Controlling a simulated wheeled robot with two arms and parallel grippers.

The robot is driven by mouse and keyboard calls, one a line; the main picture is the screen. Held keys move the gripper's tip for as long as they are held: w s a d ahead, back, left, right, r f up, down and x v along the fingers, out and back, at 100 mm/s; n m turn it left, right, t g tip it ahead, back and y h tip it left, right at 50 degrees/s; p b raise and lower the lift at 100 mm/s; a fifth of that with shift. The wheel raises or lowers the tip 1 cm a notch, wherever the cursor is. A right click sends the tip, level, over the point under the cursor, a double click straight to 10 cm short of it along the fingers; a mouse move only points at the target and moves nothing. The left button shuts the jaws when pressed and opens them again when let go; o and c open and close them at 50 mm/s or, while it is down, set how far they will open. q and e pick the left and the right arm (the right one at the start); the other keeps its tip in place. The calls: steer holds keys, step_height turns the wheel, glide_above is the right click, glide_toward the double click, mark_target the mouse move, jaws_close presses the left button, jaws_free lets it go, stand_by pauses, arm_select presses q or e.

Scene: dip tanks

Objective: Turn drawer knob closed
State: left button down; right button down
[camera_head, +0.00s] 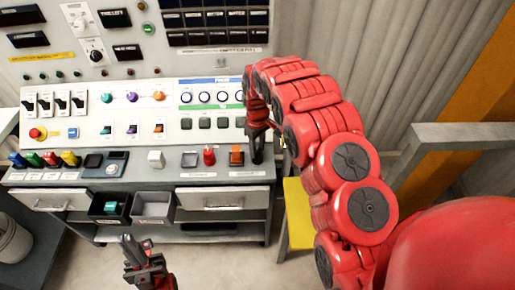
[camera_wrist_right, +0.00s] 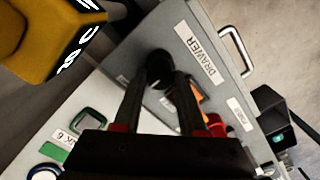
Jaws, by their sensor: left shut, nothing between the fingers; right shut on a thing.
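The drawer knob (camera_wrist_right: 160,65) is a dark round knob on the grey panel beside the "DRAWER" label (camera_wrist_right: 200,53) in the right wrist view. My right gripper (camera_wrist_right: 162,82) is shut on it, one finger on each side; the knob's pointer mark cannot be read. In the head view my right gripper (camera_head: 257,150) points down at the right end of the console, and the knob is hidden there. A grey drawer (camera_head: 222,199) with a bar handle sits below that end; its handle (camera_wrist_right: 238,50) shows in the wrist view. My left gripper (camera_head: 130,245) is shut and empty, low in front of the console.
The console (camera_head: 130,125) carries several switches, dials and buttons. An orange switch (camera_head: 237,155) and a red knob (camera_head: 209,156) are left of my right gripper. Two open dark bins (camera_head: 153,209) sit between the drawers. A yellow stool (camera_head: 298,215) stands right of the console.

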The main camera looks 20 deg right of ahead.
mark_target(257, 150)
steer(key=shift+c, duration=2.3)
jaws_free()
step_height(257, 150, up, 18)
steer(key=p, duration=1.7)
steer(key=shift+f, duration=0.25)
steer(key=shift+f, duration=0.1)
